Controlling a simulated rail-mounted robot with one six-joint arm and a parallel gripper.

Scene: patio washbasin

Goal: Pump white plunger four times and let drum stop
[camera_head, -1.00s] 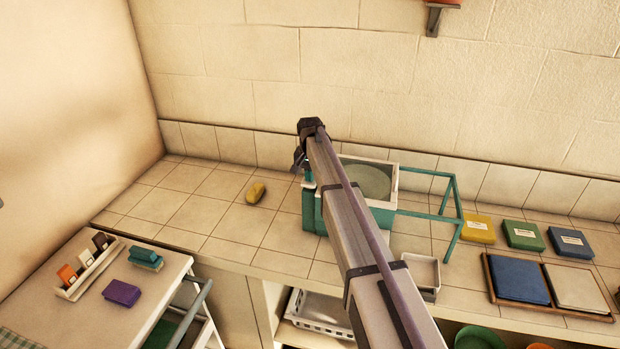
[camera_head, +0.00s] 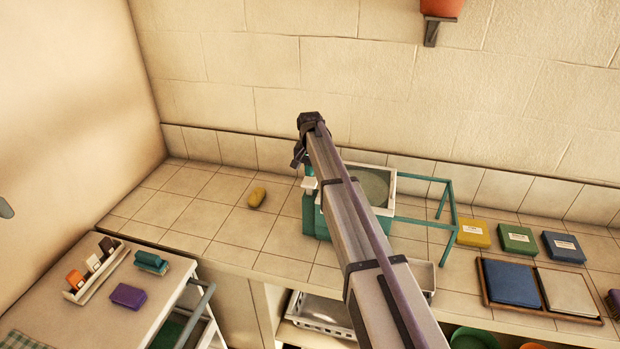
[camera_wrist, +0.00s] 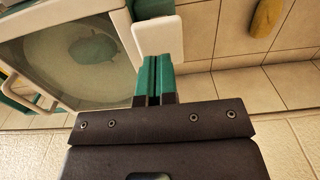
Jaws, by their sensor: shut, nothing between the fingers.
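The teal and white drum machine (camera_head: 313,216) stands on the tiled counter, partly hidden behind my arm. The white plunger (camera_head: 310,183) is at the machine's left side, and shows as a white pad in the wrist view (camera_wrist: 158,36). My gripper (camera_head: 299,158) is above the plunger in the head view. In the wrist view its teal fingers (camera_wrist: 157,62) are shut and empty, tips at the pad's edge. I cannot tell whether they touch it.
A teal frame (camera_head: 425,200) extends right of the machine. A yellow sponge (camera_head: 257,197) lies on the clear counter to the left. Yellow (camera_head: 473,234), green (camera_head: 517,240) and blue boxes (camera_head: 563,247) stand right. A side table (camera_head: 170,292) is at front left.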

